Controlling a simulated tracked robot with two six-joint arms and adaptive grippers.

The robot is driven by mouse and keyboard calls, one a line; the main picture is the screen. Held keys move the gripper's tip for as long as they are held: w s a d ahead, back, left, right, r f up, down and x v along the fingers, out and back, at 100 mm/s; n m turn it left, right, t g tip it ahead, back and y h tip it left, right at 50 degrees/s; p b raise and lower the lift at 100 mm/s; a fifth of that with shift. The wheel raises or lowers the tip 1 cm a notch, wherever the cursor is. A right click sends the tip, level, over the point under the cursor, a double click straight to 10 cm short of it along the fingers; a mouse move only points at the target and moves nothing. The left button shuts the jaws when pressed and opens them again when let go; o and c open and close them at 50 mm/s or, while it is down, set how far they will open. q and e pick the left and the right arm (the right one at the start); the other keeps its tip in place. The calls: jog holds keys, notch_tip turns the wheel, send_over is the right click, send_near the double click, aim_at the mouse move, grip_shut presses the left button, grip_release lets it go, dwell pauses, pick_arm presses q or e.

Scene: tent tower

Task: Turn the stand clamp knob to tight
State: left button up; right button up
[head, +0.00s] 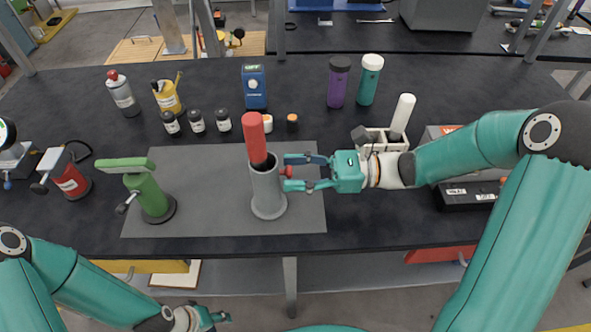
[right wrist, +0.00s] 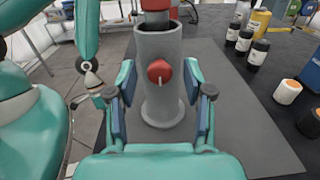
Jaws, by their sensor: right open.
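The grey cylindrical stand (head: 268,190) stands upright on the grey mat (head: 213,165), with a red-topped bar (head: 255,140) sticking up out of it. The red clamp knob (head: 286,171) is on the stand's right side. In the right wrist view the knob (right wrist: 159,71) faces the camera, in the middle. My right gripper (head: 290,172) is open, with its fingers on either side of the knob; in the right wrist view no contact with it shows. My left gripper (head: 222,317) is low at the bottom edge, in front of the table; its jaw state is unclear.
A green clamp-like device (head: 148,190) stands on the mat's left part. Several small black bottles (head: 196,121) stand behind the mat. A blue meter (head: 254,86), purple bottle (head: 338,82) and teal bottle (head: 369,80) stand further back. A white holder (head: 385,140) sits behind my right gripper.

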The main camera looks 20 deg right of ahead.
jog(key=v, duration=1.2)
jog(key=shift+f, duration=0.1)
